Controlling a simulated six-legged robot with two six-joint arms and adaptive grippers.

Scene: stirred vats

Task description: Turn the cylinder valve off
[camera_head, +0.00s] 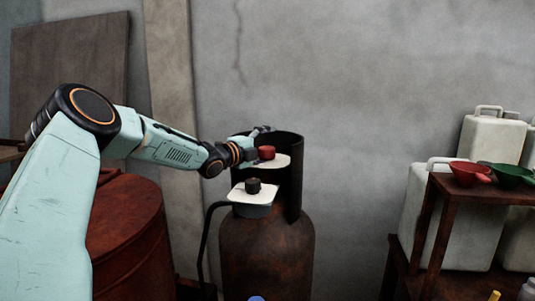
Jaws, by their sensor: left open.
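A rusty brown gas cylinder (265,255) stands upright near the wall, with a dark open collar (290,190) around its top. Inside the collar a red knob (266,152) sits in front of a pale plate (278,161). Lower down, a black knob (253,186) sits on a second white plate (262,195), and a black hose (207,240) runs down from its left side. My left gripper (257,142) is open at the collar's upper left, right beside the red knob. I cannot tell whether it touches the knob. My right gripper is out of view.
A rusty drum (125,230) stands left of the cylinder. At right, a brown wooden rack (470,193) holds a red funnel (468,173) and a green funnel (510,175). White jerrycans (490,138) stand behind it. The space between cylinder and rack is clear.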

